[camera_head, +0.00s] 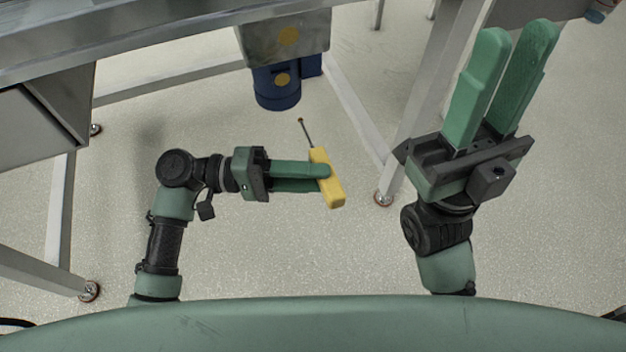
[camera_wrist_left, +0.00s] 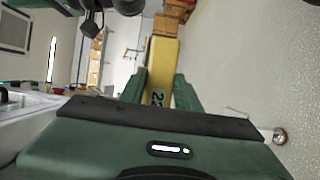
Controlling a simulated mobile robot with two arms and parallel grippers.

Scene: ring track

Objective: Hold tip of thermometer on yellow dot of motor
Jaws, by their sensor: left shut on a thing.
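My left gripper (camera_head: 322,172) is shut on the yellow thermometer (camera_head: 334,194), whose thin dark probe points up and a little left in the head view. The probe tip (camera_head: 300,121) is in the air, apart from the motor. The blue motor (camera_head: 276,92) hangs below a grey metal box, with a yellow dot (camera_head: 282,80) on it. In the left wrist view the thermometer's yellow body (camera_wrist_left: 161,65) sits between the fingers. My right gripper (camera_head: 522,45) is open and empty at the right.
Metal frame legs (camera_head: 425,85) stand right of the motor, and a grey rail (camera_head: 170,82) runs left of it. A metal beam (camera_head: 130,45) crosses the top left. The speckled floor between my arms is clear.

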